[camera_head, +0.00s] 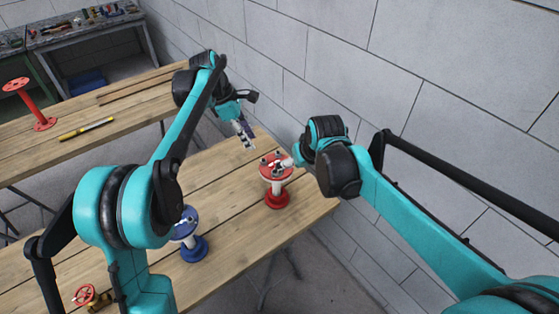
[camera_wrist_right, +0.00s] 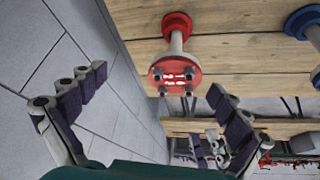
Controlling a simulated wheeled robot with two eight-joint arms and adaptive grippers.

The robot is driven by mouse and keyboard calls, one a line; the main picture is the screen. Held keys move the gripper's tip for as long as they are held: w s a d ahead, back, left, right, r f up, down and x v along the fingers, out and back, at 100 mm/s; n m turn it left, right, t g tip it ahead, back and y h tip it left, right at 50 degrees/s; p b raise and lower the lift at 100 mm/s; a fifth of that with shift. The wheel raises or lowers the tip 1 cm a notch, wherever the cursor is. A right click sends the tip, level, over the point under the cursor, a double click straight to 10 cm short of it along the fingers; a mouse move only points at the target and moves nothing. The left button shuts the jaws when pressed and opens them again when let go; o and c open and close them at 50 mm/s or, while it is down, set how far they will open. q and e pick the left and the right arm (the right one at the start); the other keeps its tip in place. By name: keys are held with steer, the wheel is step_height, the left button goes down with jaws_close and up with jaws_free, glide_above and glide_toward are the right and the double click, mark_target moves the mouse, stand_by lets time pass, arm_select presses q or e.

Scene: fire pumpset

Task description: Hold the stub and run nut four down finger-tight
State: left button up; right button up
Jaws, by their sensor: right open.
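A red flanged stub (camera_head: 277,182) stands upright on the wooden bench, near its right end. Its top disc bears several dark studs or nuts; which is nut four I cannot tell. In the right wrist view the red stub (camera_wrist_right: 177,45) shows with its flange between the spread fingers of my open right gripper (camera_wrist_right: 158,84). In the head view my right gripper (camera_head: 290,162) is beside the flange's right edge, partly hidden by its own wrist. My left gripper (camera_head: 243,132) hangs above the bench, behind and left of the stub, apart from it; its finger gap is unclear.
A blue flanged stub (camera_head: 194,248) stands left on the same bench (camera_head: 250,232). A red handwheel valve (camera_head: 91,297) is at the near left. Another bench holds a red stand (camera_head: 42,122) and a yellow bar (camera_head: 86,129). A block wall (camera_head: 430,90) rises behind and right.

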mark_target(280, 161)
steer(key=shift+n+g, duration=0.4)
steer(key=shift+n, duration=0.2)
steer(key=w+a+f, duration=0.1)
steer(key=w+a, duration=0.1)
steer(key=w+a+f, duration=0.1)
steer(key=w+a, duration=0.1)
steer(key=w+a+f, duration=0.2)
steer(key=shift+w+f, duration=0.1)
steer(key=shift+w, duration=0.1)
steer(key=shift+x, duration=3.95)
steer(key=c, duration=1.5)
